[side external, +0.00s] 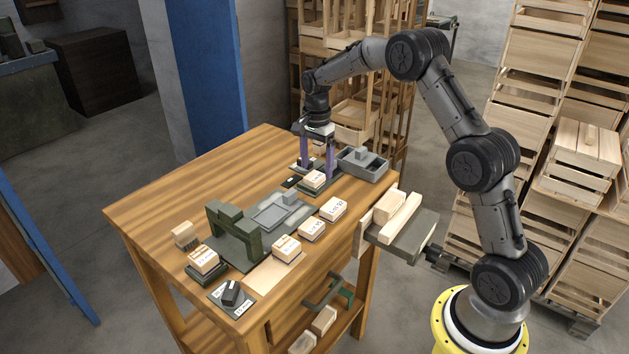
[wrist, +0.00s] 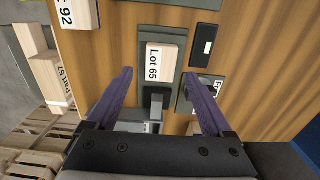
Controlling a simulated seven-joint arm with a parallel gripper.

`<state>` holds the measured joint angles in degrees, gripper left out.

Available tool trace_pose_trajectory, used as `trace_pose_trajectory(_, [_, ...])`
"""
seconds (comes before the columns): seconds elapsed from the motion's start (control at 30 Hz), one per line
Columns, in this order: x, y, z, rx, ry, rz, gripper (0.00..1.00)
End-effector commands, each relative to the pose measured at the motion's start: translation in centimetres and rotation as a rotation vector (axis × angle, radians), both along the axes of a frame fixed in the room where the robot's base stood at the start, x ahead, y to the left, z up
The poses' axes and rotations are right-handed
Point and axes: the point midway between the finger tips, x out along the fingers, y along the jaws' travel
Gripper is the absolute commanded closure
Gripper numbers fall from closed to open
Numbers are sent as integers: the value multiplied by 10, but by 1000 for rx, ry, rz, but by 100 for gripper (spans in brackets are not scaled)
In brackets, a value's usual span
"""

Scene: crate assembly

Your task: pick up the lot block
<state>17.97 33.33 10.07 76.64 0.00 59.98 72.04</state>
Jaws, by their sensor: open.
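A pale wooden block labelled "Lot 65" (wrist: 165,56) lies on a dark green plate in the wrist view, label up. It also shows in the side view (side external: 314,180), below my gripper. My gripper (side external: 317,171) points down with two purple fingers, open and empty. In the wrist view my gripper (wrist: 157,73) has its fingertips spread wider than the block, apparently above it and not gripping it. A second wooden block, labelled "Lot 92" (wrist: 76,12), is at the top left of the wrist view.
A grey tray (side external: 375,168) stands at the table's right corner. Several other labelled wooden blocks sit along the table (side external: 165,195). A dark green fixture (side external: 237,222) stands near the front. A small black item (wrist: 207,40) lies right of the Lot 65 block.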

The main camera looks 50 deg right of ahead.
Motion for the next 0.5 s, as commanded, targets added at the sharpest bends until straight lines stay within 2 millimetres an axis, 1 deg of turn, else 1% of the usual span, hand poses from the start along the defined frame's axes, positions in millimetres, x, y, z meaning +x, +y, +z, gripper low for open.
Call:
trace_pose_trajectory(0.03, [-1, 1, -8, 1, 3, 0, 15])
trace_pose_trajectory(0.17, [0, 0, -20, 0, 1, 0, 15])
trace_pose_trajectory(0.43, [0, 0, -23, 0, 0, 0, 15])
trace_pose_trajectory(0.47, [0, 0, -23, 0, 0, 0, 19])
trace_pose_trajectory(0.5, [0, 0, -23, 0, 0, 0, 26])
